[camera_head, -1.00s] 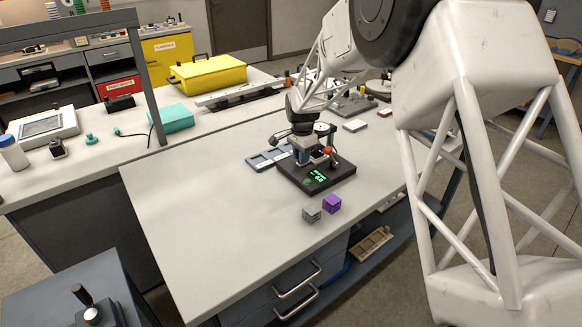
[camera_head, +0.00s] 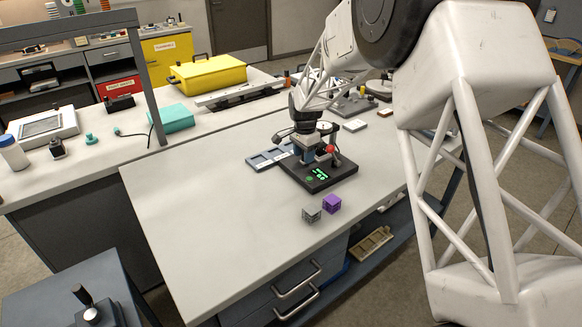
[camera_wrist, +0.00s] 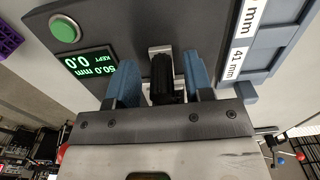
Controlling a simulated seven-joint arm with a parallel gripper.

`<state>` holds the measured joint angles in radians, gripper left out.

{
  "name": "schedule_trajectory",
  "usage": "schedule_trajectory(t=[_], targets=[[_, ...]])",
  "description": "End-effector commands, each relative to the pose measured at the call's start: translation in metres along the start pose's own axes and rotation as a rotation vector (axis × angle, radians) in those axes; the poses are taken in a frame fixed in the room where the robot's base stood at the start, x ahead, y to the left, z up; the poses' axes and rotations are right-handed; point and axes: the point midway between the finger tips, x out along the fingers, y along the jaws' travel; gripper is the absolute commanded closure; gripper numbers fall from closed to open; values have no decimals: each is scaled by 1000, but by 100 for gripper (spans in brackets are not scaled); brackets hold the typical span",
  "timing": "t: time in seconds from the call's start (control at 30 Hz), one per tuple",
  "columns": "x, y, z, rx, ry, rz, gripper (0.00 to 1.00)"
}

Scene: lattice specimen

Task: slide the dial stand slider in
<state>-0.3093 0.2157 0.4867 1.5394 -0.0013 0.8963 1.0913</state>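The dial stand (camera_head: 327,184) is a black base on the bench, with a lit green display, a round dial and a red knob. In the wrist view, the display (camera_wrist: 89,66) reads 50.0 mm beside a green button (camera_wrist: 65,31). A black upright grip (camera_wrist: 163,78), apparently the slider's handle, stands in front of a pale metal piece. My gripper (camera_wrist: 161,82) has its blue fingers on either side of this grip, with a visible gap on each side. It also shows over the stand in the head view (camera_head: 308,158). The slider's track is mostly hidden.
A grey-blue tray (camera_head: 260,162) lies left of the stand, and its labelled edge (camera_wrist: 240,60) is near my right finger in the wrist view. A grey cube (camera_head: 311,215) and a purple cube (camera_head: 332,204) sit in front. The bench's left front is clear.

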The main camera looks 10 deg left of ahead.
Motion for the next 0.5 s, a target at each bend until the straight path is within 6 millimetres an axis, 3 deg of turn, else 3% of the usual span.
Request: schedule_trajectory(t=[0.5], targets=[[-8,1,-3,4,1,-1,53]])
